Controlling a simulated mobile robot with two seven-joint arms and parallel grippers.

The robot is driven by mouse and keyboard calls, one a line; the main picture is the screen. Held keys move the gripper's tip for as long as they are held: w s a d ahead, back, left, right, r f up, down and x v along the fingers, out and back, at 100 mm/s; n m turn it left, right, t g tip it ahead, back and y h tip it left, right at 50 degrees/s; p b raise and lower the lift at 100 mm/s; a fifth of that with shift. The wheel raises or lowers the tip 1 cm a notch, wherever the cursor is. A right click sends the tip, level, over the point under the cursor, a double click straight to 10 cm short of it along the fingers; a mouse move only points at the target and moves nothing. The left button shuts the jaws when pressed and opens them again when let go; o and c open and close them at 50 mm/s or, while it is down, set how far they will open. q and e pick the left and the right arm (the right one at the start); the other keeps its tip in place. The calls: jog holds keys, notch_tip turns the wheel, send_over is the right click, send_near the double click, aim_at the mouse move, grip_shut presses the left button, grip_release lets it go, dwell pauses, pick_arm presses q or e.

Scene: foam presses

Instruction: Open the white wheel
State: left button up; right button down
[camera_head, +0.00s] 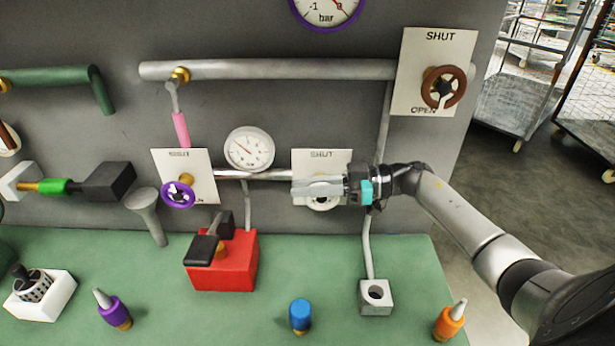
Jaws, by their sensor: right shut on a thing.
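The white wheel (322,204) sits on a white plate (322,160) marked SHUT at the top, on the grey panel. My right gripper (308,188) reaches in from the right and lies across the front of the wheel, shut on it. The gripper hides the wheel's upper part and the middle of the plate. My left gripper is not in view.
A purple wheel (178,194) and a round gauge (249,149) are to the left. A brown wheel (443,87) on a SHUT/OPEN plate is at the upper right. Below, the green bench (250,318) carries a red block (222,262), a grey socket block (376,297) and a blue bottle (300,316).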

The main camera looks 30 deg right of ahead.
aim_at(308, 205)
jog(key=shift+d+f+g+h+p, duration=0.1)
jog(key=shift+f+g+h+p, duration=0.75)
jog(key=shift+g+h+p, duration=1.1)
jog(key=shift+f+g+h+p, duration=0.8)
jog(key=shift+g+h+p, duration=0.1)
jog(key=shift+h+p, duration=2.05)
jog(key=shift+d+f+g+h+p, duration=0.1)
jog(key=shift+f+g+h+p, duration=0.75)
jog(key=shift+g+h+p, duration=1.1)
jog(key=shift+s+t+h+p, duration=0.1)
jog(key=shift+t+h+p, duration=0.25)
jog(key=shift+t+p, duration=0.25)
jog(key=c, duration=0.8)
grip_release()
jog(key=shift+c, duration=0.2)
notch_tip(308, 205, up, 15)
jog(key=b, duration=0.2)
